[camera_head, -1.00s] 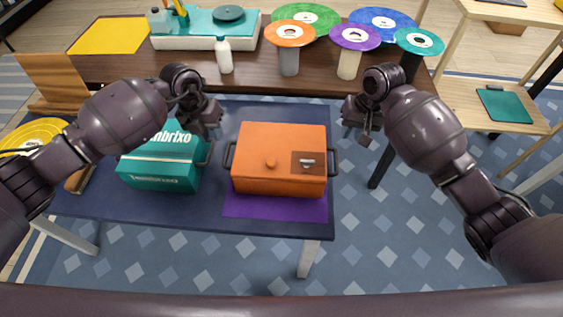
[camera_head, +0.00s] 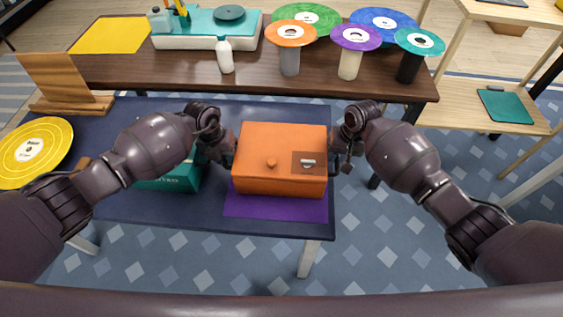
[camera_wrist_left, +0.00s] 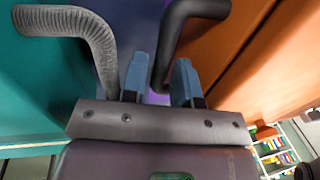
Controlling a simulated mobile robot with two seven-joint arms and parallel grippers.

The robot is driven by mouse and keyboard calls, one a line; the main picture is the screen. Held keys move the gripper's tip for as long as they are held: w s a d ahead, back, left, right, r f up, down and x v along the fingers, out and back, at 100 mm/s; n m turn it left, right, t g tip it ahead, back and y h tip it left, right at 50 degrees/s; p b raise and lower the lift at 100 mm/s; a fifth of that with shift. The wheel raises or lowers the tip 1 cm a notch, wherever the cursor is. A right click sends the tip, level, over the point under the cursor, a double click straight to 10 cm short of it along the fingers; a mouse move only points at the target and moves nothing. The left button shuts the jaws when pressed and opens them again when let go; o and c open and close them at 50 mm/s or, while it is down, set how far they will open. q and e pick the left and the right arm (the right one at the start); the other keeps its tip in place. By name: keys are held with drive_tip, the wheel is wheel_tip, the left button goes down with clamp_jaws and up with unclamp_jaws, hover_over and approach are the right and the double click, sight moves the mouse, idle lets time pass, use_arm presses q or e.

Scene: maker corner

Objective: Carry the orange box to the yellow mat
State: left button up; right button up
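The orange box (camera_head: 280,143) sits on a purple mat (camera_head: 275,207) on the near dark blue table. The yellow mat (camera_head: 111,35) lies bare at the far left of the brown table. My left gripper (camera_head: 228,158) is at the box's left side. In the left wrist view its blue fingers (camera_wrist_left: 159,83) stand apart, with the box's dark handle (camera_wrist_left: 166,45) between them and a gap showing. My right gripper (camera_head: 345,160) is at the box's right side, by the handle there. Its fingers are too small and dark to read.
A teal box (camera_head: 168,179) stands left of the orange box, partly behind my left arm; its grey handle (camera_wrist_left: 85,28) is close to my left gripper. The brown table (camera_head: 165,66) also holds a turntable (camera_head: 208,25), a white bottle (camera_head: 225,56) and several discs on stands.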

use_arm(q)
drive_tip(key=shift+c, duration=0.2)
use_arm(e)
drive_tip(key=shift+c, duration=0.2)
use_arm(q)
clamp_jaws()
use_arm(e)
clamp_jaws()
drive_tip(key=shift+w, duration=0.1)
idle(0.8)
